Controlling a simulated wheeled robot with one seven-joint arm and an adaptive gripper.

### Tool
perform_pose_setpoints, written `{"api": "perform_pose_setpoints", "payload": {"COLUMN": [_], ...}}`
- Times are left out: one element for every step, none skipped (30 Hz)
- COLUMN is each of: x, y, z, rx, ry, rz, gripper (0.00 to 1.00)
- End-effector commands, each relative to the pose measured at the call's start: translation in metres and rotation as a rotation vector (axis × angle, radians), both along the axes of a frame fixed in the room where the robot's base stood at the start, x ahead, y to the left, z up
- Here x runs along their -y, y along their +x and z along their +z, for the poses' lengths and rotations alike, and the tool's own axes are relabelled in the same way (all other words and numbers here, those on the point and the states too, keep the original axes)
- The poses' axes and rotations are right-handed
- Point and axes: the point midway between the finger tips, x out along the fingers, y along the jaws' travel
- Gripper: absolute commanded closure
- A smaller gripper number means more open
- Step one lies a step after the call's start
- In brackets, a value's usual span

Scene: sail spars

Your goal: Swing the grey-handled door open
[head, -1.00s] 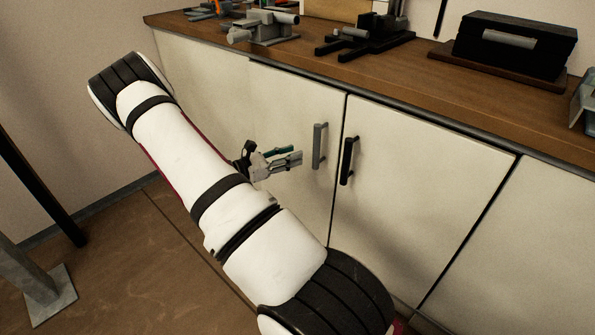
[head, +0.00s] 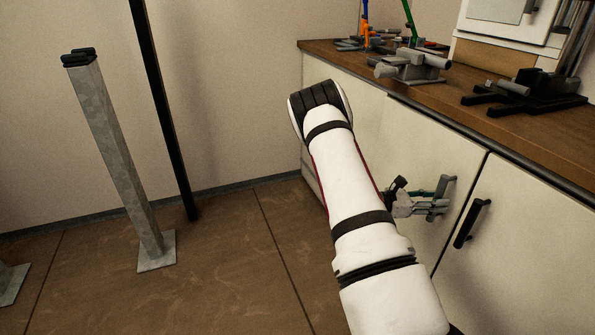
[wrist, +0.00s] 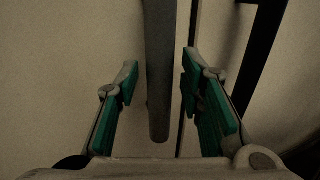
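The grey handle (head: 448,182) is a bar on the left cabinet door (head: 375,120), which looks closed and flush with its neighbour. My gripper (head: 436,207) is at this handle, low on its bar. In the wrist view the grey handle (wrist: 160,70) hangs between the two green-padded fingers of my gripper (wrist: 160,85). The fingers are apart, with a visible gap on each side of the bar. The handle's lower end shows between them; its upper end runs out of the wrist view.
The neighbouring door has a black handle (head: 472,223), close to the right of my gripper; it also shows in the wrist view (wrist: 258,65). A wooden counter (head: 450,108) with tools overhangs the doors. A metal post (head: 115,160) stands on the open floor at left.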

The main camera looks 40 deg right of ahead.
Motion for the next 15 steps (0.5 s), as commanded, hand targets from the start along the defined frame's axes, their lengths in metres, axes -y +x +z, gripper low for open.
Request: {"api": "perform_pose_setpoints", "payload": {"x": [-0.001,-0.001,-0.001,-0.001,-0.001,-0.001,-0.001,-0.001,-0.001,-0.001,-0.002,-0.004,-0.006,-0.009,-0.013], "y": [0.001,0.001,0.001,0.001,0.001,0.001,0.001,0.001,0.001,0.001,0.002,0.003,0.005,0.006,0.009], "z": [0.0,0.0,0.0,0.0,0.0,0.0,0.0,0.0,0.0,0.0,0.0,0.0,0.0,0.0,0.0], "rx": [0.001,0.0,0.0,0.0,0.0,0.001,0.001,0.001,0.001,0.001,0.001,0.001,0.001,0.001,0.001], "ry": [0.001,0.0,0.0,0.0,0.0,-0.001,-0.001,-0.001,-0.001,-0.001,-0.001,-0.001,-0.001,-0.001,0.0], "rz": [0.001,0.001,0.001,0.0,0.0,0.0,0.0,0.0,0.0,0.001,0.001,0.002,0.002,0.003,0.003], "gripper": [0.74,0.81,0.9,0.97,1.0,1.0,1.0,1.0,1.0,1.0,1.0,1.0,1.0,1.0,1.0]}}
